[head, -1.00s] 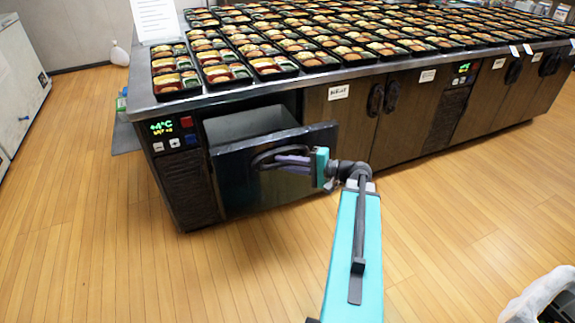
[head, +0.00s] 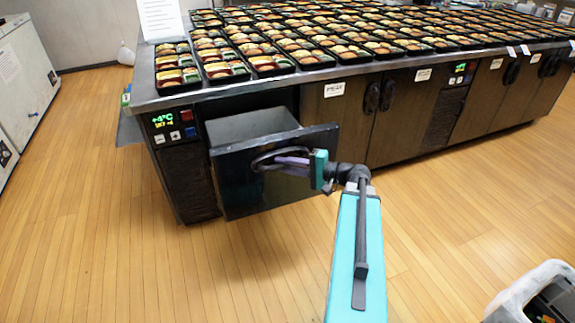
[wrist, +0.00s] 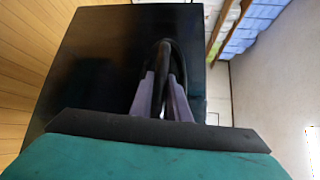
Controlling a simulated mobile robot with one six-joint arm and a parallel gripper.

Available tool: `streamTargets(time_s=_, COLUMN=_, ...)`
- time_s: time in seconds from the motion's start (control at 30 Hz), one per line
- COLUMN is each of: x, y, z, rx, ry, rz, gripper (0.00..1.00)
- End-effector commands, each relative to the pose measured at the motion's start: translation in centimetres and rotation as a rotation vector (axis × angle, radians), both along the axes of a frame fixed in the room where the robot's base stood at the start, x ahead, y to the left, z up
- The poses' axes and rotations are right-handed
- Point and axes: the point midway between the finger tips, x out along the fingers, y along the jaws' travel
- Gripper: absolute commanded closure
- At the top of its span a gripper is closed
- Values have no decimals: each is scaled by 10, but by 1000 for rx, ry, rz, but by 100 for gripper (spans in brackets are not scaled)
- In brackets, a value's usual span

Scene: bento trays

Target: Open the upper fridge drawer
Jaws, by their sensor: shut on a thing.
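The upper fridge drawer (head: 232,182) stands pulled out from the left end of the counter in the head view. Its grey inside (head: 250,126) shows from above and looks empty. A dark looped handle (head: 262,160) is on its front. My gripper (head: 285,162) reaches to the handle from the right. In the wrist view its two purple fingers (wrist: 163,98) are closed on the dark handle (wrist: 166,56), against the black drawer front (wrist: 95,65).
Many filled bento trays (head: 270,66) cover the counter top. A control panel (head: 174,127) is left of the drawer. Closed cabinet doors (head: 410,105) run to the right. A bin (head: 530,295) stands at lower right. The wooden floor in front is clear.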

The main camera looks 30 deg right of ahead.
Motion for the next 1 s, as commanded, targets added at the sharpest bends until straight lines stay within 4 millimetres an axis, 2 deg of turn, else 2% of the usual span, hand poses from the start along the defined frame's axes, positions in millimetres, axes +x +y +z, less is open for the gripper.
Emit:
streamTargets(time_s=0.03, x=0, y=2, z=2, rx=3, ry=-2, rz=4, gripper=100)
streamTargets(time_s=0.07, x=0, y=2, z=2, rx=3, ry=-2, rz=4, gripper=79)
streamTargets(time_s=0.1, x=0, y=2, z=1, rx=3, ry=-2, rz=4, gripper=77)
streamTargets(time_s=0.57, x=-6, y=-2, z=1, rx=2, ry=0, rz=3, gripper=77)
streamTargets(time_s=0.77, x=-20, y=-12, z=3, rx=2, ry=0, rz=2, gripper=77)
streamTargets(time_s=1.0, x=-46, y=-29, z=8, rx=1, ry=0, rz=1, gripper=77)
